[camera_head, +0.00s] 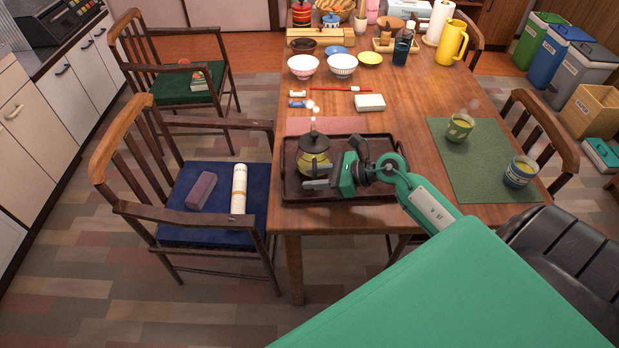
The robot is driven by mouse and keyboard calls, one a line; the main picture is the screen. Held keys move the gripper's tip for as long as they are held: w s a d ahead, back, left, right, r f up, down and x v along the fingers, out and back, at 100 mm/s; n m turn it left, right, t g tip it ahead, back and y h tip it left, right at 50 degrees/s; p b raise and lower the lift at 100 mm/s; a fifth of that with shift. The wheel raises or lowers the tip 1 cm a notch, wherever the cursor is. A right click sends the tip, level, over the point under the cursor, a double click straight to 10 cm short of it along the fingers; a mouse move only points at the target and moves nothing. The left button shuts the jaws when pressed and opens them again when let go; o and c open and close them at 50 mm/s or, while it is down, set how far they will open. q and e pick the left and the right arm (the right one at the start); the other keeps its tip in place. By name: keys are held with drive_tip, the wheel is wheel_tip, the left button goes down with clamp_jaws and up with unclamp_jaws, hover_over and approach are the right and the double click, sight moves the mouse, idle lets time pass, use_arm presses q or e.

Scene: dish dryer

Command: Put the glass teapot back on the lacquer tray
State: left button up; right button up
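The glass teapot (314,163) has a dark lid and yellow-green liquid in it. It is upright at the left part of the dark lacquer tray (293,189); I cannot tell whether its base touches the tray. My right gripper (318,184) reaches in from the right over the tray. Its grey fingers point left and lie close to the near side of the teapot. The gripper body hides the teapot's right side, so I cannot tell whether the fingers hold anything. My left gripper is not in view.
A green mat (480,177) with two cups of green tea, one greenish (459,128) and one blue-banded (520,172), lies right of the tray. A pink mat (345,125) lies behind the tray. Chairs flank the table.

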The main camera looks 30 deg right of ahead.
drive_tip(key=b+v, duration=0.1)
drive_tip(key=v, duration=0.8)
drive_tip(key=shift+s+d+r, duration=0.1)
drive_tip(key=shift+s+d, duration=0.1)
drive_tip(key=shift+s, duration=0.1)
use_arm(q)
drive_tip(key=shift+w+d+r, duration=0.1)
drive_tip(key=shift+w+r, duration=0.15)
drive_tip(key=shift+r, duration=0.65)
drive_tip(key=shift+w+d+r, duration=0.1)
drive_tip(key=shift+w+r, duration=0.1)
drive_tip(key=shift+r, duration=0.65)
use_arm(e)
drive_tip(key=shift+s+d+r, duration=0.15)
drive_tip(key=shift+d, duration=0.05)
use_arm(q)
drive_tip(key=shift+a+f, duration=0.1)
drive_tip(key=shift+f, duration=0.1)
